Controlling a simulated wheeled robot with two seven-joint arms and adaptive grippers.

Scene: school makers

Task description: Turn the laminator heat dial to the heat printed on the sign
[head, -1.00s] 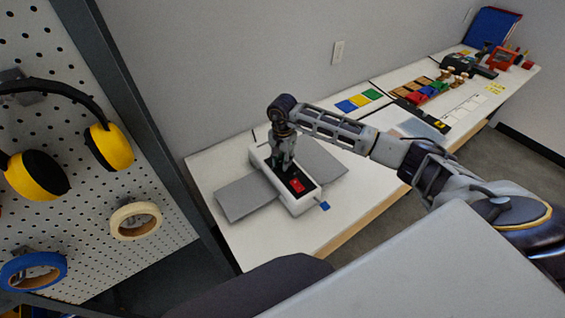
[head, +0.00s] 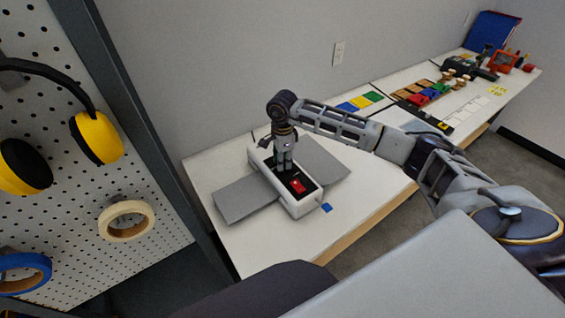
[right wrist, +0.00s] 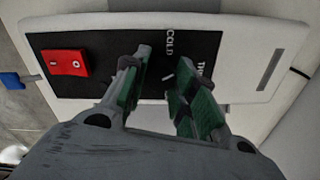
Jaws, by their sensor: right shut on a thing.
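The laminator (head: 303,207) is a white box with a black top panel and grey trays on two sides, on the white bench. A red switch (head: 298,186) sits at its near end and also shows in the right wrist view (right wrist: 66,63). My right gripper (head: 283,168) points down onto the panel. In the right wrist view its green-padded fingers (right wrist: 157,95) are around the dial spot, beside the printed word COLD; the dial is mostly hidden, with a small pale mark between the fingertips. No heat sign is readable. My left gripper is not in view.
A pegboard (head: 60,190) with yellow ear defenders and tape rolls stands at the left. Coloured squares (head: 360,101) and other items lie farther along the bench. The bench front is clear.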

